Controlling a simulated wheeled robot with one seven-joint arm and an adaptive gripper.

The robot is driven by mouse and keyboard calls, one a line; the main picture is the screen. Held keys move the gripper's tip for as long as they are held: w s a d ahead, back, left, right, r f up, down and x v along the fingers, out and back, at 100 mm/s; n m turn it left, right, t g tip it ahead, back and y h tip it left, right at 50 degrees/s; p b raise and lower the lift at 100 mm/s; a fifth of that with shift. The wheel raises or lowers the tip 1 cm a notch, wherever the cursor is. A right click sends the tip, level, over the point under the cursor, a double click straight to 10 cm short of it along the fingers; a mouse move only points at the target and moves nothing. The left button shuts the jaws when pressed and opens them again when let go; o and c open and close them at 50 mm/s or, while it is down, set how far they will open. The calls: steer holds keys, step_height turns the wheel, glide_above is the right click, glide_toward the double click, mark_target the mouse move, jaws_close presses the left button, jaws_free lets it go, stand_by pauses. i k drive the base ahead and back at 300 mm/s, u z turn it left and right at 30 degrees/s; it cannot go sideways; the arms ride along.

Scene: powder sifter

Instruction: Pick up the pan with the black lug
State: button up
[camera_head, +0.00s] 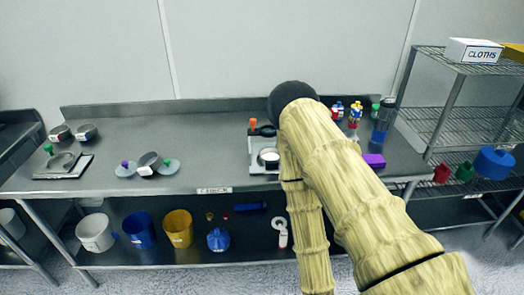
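Several small metal pans show on the bench. Two stand at the back left, a left one (60,133) and a right one (86,131). A third pan (62,161) with a green part beside it sits on a flat plate at the left. A tilted pan (150,160) rests between discs with purple and green knobs. A pale round dish (268,157) sits in a small stand at mid-bench, with orange and black parts above it. I cannot tell which pan has a black lug. My sleeved arm crosses the view; my gripper is not visible.
The bench (215,150) has free room left of the stand (256,150). Buckets (178,228) stand on the lower shelf. A wire rack (440,122) stands at right.

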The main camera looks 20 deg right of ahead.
mark_target(269, 156)
steer(key=k, duration=1.1)
steer(key=z, duration=0.7)
steer(key=i, duration=1.25)
steer(key=u, duration=0.75)
